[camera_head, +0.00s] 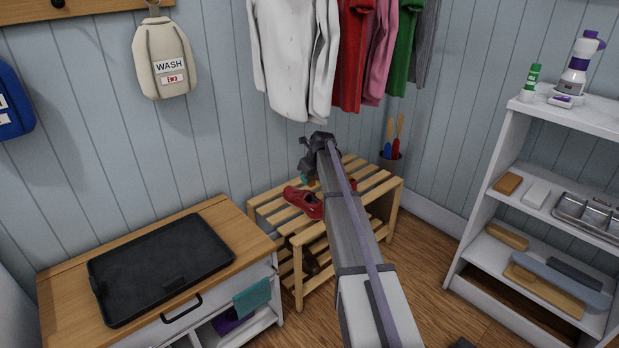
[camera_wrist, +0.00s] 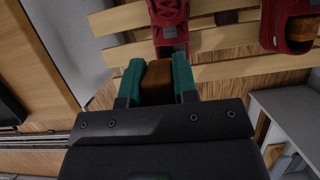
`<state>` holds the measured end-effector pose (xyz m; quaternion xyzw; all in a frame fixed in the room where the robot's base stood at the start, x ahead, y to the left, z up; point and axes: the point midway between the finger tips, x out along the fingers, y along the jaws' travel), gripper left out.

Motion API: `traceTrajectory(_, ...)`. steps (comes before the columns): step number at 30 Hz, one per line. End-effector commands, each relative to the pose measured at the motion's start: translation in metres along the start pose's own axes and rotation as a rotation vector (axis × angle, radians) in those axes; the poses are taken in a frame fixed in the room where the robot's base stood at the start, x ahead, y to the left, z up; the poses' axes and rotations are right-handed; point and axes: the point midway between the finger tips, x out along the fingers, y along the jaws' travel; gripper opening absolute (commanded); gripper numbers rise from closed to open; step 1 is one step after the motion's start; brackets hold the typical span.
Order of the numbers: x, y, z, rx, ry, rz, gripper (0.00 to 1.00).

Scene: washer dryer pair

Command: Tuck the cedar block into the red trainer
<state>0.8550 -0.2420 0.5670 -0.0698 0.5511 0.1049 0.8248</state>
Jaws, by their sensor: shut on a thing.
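My gripper (camera_wrist: 157,84) is shut on the brown cedar block (camera_wrist: 157,76), which sits between its teal fingers. In the head view my gripper (camera_head: 309,181) is over the slatted wooden rack, close to a red trainer (camera_head: 303,202). In the wrist view one red trainer with laces (camera_wrist: 170,18) lies just beyond the block. A second red shoe (camera_wrist: 290,28) is at the upper right, with its opening and tan inside showing. My arm hides part of the rack and most of one shoe in the head view. I cannot tell whether the block touches a shoe.
The slatted rack (camera_head: 377,186) has dark shoes (camera_head: 307,262) on its lower shelf. Hanging clothes (camera_head: 293,60) are above it. A cup of tools (camera_head: 391,160) stands behind. A cabinet with a black tray (camera_head: 160,268) is at left, white shelves (camera_head: 505,145) at right.

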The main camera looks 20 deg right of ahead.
Motion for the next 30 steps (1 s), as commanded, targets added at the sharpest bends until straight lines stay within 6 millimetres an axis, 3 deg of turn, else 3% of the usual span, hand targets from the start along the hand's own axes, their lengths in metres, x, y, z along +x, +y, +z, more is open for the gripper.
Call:
traceTrajectory(14, 0.0, 0.0, -0.001, 0.0, 0.0, 0.0, 0.05)
traceTrajectory(30, 0.046, 0.0, -0.02, 0.0, 0.0, 0.0, 0.05)
